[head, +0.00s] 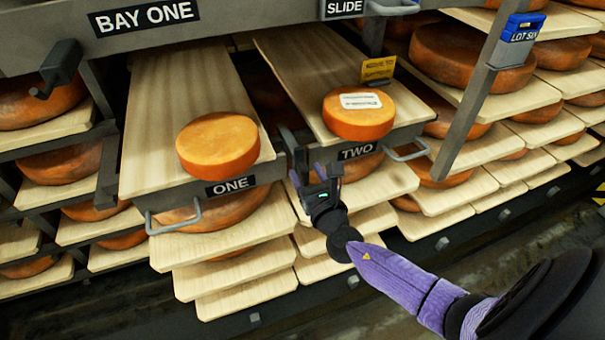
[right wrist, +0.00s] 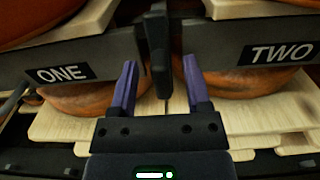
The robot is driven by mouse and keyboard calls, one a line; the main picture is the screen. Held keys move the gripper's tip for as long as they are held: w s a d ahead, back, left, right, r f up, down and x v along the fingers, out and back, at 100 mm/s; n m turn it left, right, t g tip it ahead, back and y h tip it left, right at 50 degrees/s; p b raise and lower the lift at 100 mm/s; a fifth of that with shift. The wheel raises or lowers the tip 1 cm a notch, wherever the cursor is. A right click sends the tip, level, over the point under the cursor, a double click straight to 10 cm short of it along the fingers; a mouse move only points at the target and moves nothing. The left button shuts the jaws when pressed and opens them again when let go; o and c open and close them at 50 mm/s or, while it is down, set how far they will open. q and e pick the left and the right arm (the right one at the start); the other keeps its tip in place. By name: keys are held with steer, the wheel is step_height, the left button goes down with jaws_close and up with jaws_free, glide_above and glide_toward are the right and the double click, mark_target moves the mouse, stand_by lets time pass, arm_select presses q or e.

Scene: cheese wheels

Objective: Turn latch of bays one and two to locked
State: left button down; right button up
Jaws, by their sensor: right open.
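Tray ONE (head: 167,112) and tray TWO (head: 300,63) are wooden boards with dark front rails, each bearing an orange cheese wheel. A dark upright bar (head: 289,145), seemingly the latch, stands between the ONE and TWO front rails; it also shows in the right wrist view (right wrist: 157,40). My right gripper (head: 315,174) is open in front of it. In the right wrist view its purple fingers (right wrist: 159,66) are on either side of the bar's lower end, with gaps to both sides. Whether the latch is locked I cannot tell. My left gripper is not in view.
A BAY ONE sign (head: 145,18) is on the top beam, with a dark lever (head: 60,68) on the left post. Grey pull handles (head: 174,221) stick out from the tray fronts. Racks of cheese surround the trays; the floor in front is clear.

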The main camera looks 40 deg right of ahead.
steer(key=shift+w+d, duration=0.1)
steer(key=shift+w, duration=0.4)
steer(key=shift+c, duration=0.7)
jaws_close()
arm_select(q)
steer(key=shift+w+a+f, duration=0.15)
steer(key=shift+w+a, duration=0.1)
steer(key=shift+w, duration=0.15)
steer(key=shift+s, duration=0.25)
